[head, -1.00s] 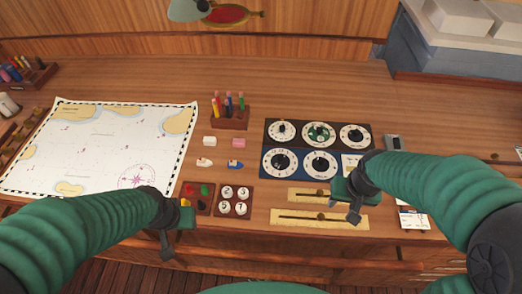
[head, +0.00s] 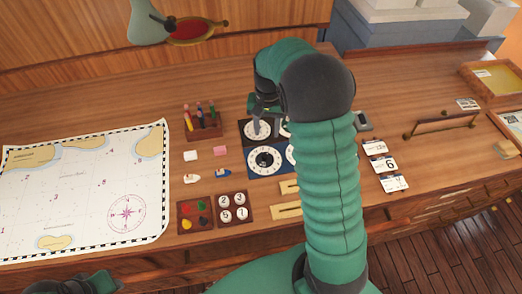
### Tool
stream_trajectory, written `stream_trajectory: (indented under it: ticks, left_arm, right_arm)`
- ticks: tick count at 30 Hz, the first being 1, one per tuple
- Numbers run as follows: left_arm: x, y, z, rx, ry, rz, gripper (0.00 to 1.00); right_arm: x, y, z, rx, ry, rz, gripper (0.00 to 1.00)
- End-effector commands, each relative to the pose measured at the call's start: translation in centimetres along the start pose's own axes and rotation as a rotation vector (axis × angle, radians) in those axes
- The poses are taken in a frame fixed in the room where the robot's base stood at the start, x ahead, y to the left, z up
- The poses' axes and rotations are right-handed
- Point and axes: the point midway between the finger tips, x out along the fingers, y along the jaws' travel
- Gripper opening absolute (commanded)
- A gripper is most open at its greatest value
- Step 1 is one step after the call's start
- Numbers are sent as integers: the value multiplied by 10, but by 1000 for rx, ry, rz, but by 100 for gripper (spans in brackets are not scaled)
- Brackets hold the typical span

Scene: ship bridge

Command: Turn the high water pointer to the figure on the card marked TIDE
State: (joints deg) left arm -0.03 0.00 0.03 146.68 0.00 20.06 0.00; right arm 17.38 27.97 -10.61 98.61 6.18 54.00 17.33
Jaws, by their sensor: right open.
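The dial panel (head: 248,146) lies on the desk, largely hidden behind my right arm. Its top-left white dial (head: 257,131) and bottom-left white dial (head: 265,160) show; only slivers of others appear. I cannot read which dial bears the high water pointer. My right gripper (head: 258,112) is open, above the top-left dial; I cannot tell if it touches the pointer. Three white cards lie right of my arm: an upper card (head: 374,147), a middle card (head: 384,165) showing what looks like a 6, and a lower card (head: 394,184). Their headings are too small to read. My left gripper (head: 98,283) is at the bottom left edge, partly cut off.
A chart (head: 80,190) covers the desk's left. A pen holder (head: 203,131), a tray of coloured pieces (head: 195,216) and a tray of numbered discs (head: 235,208) stand left of the panel. A lamp (head: 150,22) hangs above. A metal handle (head: 440,124) is at right.

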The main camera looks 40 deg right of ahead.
Motion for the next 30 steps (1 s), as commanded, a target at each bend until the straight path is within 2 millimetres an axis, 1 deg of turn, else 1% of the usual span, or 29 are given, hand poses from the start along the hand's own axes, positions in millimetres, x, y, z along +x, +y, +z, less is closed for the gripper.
stream_trajectory:
  ticks: [3, 9, 12, 15, 19, 26, 30]
  left_arm:
    - [-7, 0, -2, 0, 0, 0, 36]
    - [-15, 0, -4, -1, 0, 0, 36]
    - [-18, 0, -4, -1, 0, 0, 36]
    - [-20, 0, -5, -1, 0, 0, 36]
    - [-21, 0, -5, -1, 0, 0, 36]
    - [-20, 0, -5, -1, 0, 0, 36]
    - [-20, 0, -5, -1, 0, 0, 36]
  right_arm:
    - [31, 0, 2, 0, -6, 4, 43]
    - [83, 0, 2, 0, -5, 3, 43]
    - [104, 0, 1, -1, -4, 1, 43]
    - [118, 0, 0, -1, -1, 0, 43]
    - [127, 0, 0, -1, 1, -1, 43]
    - [128, 0, 0, -1, 2, -1, 43]
    - [128, -1, 1, -2, 2, 0, 25]
